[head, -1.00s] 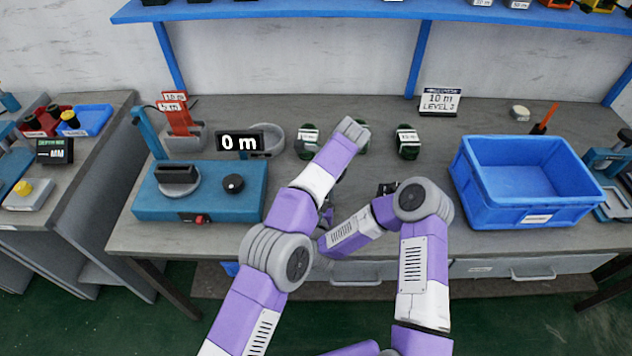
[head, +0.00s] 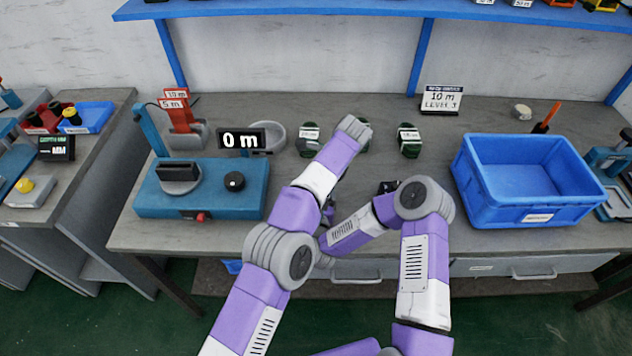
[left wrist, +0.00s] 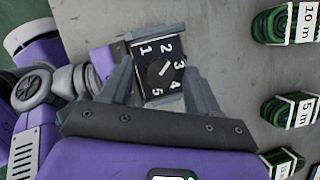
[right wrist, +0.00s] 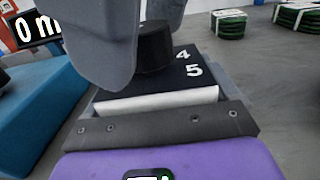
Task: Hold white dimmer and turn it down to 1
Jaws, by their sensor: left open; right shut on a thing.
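The white dimmer (right wrist: 155,102) has a black dial face with white numbers and a round black knob (right wrist: 154,47). My right gripper (right wrist: 157,95) is shut on the dimmer's body. In the left wrist view the dial (left wrist: 148,84) shows 1 to 5, and the knob's white line (left wrist: 165,68) slants up-right, roughly between 2 and 3. My left gripper (left wrist: 160,72) is open, its fingers on either side of the knob; I cannot tell whether they touch it. In the head view, my arms hide the dimmer and most of both grippers.
Green cable coils (head: 409,140) lie behind my arms. A blue bin (head: 525,218) stands at right, a teal device (head: 150,205) at left with a "0 m" display (head: 241,141). Bare tabletop shows between coils and bin.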

